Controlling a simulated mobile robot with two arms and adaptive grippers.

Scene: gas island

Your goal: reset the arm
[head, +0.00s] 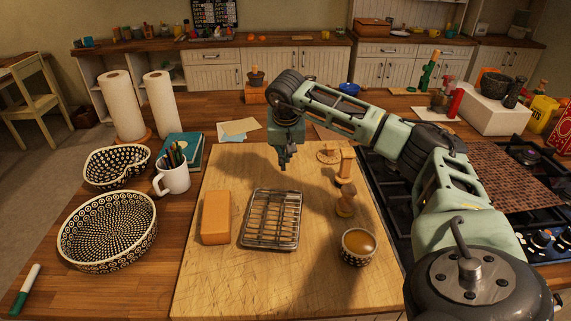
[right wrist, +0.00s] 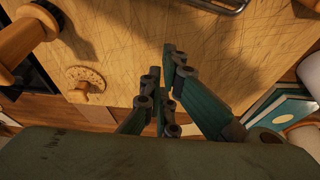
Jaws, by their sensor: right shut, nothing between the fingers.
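My right arm (head: 345,110) reaches in from the right across the wooden cutting board (head: 215,290), with its elbow raised. Its right gripper (head: 286,163) hangs downward over the far part of the board, apart from the things on it. In the right wrist view the gripper's fingers (right wrist: 169,58) are together with nothing between them. My left gripper is not in view.
On the board are an orange block (head: 216,217), a wire rack (head: 271,218), wooden pieces (head: 346,199) and a small bowl (head: 358,247). Left stand a pen mug (head: 173,175), patterned bowls (head: 107,232) and paper towel rolls (head: 121,105). A stove (head: 540,240) is right.

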